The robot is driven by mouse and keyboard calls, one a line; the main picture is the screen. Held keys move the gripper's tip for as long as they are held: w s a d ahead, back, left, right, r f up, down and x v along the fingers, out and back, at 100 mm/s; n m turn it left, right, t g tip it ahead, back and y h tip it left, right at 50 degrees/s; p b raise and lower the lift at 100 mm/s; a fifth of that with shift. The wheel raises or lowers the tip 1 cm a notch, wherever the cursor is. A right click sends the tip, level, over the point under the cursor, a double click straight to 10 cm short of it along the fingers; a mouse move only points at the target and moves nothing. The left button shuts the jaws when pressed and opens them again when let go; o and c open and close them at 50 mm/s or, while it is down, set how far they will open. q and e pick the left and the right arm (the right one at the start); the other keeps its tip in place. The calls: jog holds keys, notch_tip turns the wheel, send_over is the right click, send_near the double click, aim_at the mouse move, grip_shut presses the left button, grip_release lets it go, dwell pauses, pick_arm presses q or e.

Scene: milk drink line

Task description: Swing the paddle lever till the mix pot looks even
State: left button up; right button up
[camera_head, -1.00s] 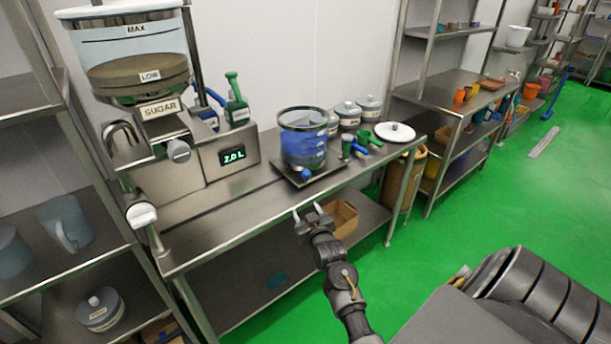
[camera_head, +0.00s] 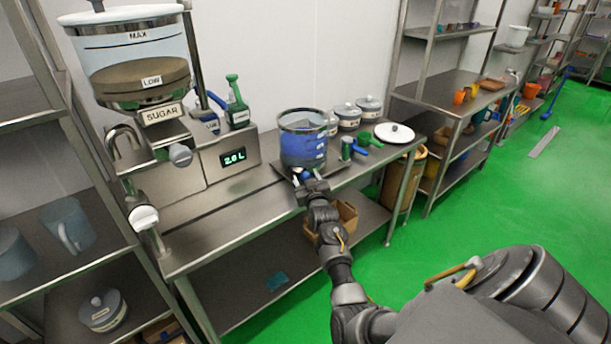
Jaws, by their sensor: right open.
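The mix pot (camera_head: 303,148) is a clear, steel-rimmed vessel with blue contents, standing on a dark square base on the steel bench. Whether the contents look even is too small to tell. A small blue knob, which looks like the paddle lever's end (camera_head: 302,175), shows low at the pot's front and is partly hidden by my gripper. My right gripper (camera_head: 308,180) is open at the front of the base, its fingers close around or beside the knob; I cannot tell whether they touch it. My left gripper is out of view.
A sugar dispenser (camera_head: 135,60) and a unit with a green display (camera_head: 233,157) stand left of the pot. Lidded canisters (camera_head: 348,115), green-handled tools (camera_head: 368,140) and a white lid (camera_head: 394,133) lie to the right. A cardboard box (camera_head: 345,215) sits on the lower shelf.

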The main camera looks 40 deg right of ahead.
jog(key=shift+w+d, duration=0.3)
jog(key=shift+w, duration=0.25)
grip_shut()
